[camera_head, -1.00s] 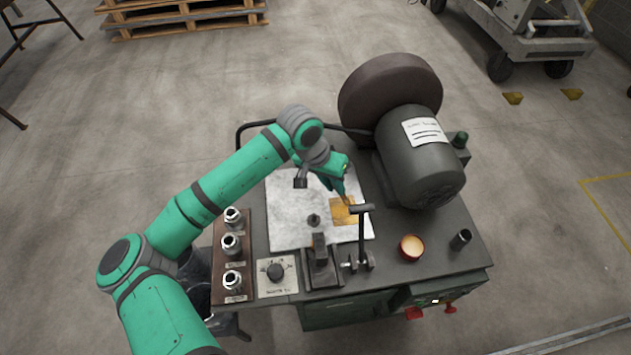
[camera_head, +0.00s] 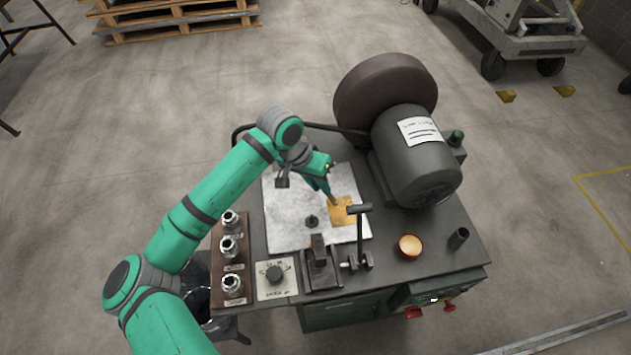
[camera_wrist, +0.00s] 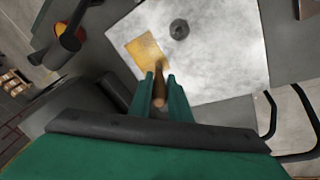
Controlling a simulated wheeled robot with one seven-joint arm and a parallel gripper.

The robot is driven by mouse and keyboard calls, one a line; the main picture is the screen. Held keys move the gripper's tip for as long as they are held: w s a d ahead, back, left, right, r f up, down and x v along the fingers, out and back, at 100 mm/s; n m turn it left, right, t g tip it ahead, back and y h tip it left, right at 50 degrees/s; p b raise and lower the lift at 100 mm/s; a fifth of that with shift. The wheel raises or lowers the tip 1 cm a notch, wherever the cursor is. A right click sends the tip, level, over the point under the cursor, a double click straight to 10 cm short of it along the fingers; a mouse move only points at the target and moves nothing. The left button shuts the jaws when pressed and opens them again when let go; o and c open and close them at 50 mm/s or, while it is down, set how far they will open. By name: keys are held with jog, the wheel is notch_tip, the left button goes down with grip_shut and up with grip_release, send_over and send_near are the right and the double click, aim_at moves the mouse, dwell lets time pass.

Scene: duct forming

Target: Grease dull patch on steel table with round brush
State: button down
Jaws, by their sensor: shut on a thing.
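The pale steel table plate (camera_head: 288,225) lies on top of the machine bench. A golden-yellow square patch (camera_head: 345,212) is on its right part and also shows in the wrist view (camera_wrist: 142,46). My gripper (camera_head: 326,190) is shut on the wooden handle of the round brush (camera_wrist: 159,92). The brush points down at the edge of the patch. Its bristle end is small and partly hidden, so I cannot tell whether it touches the plate. An orange-rimmed pot (camera_head: 409,246) with cream-coloured contents stands on the bench, right of the plate.
A large grinding wheel and motor (camera_head: 412,150) stand behind and right of the plate. A dark upright lever (camera_head: 360,235) and clamp block (camera_head: 319,262) rise at its front edge. A dark knob (camera_head: 311,221) sits on the plate. Several metal fittings (camera_head: 231,252) line the left side.

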jog(key=shift+w+d, duration=0.3)
jog(key=shift+d, duration=0.6)
jog(key=d+r, duration=0.4)
jog(key=r, duration=0.4)
jog(key=shift+w+d, duration=0.15)
jog(key=shift+w, duration=0.2)
jog(key=shift+r, duration=0.15)
dwell(0.4)
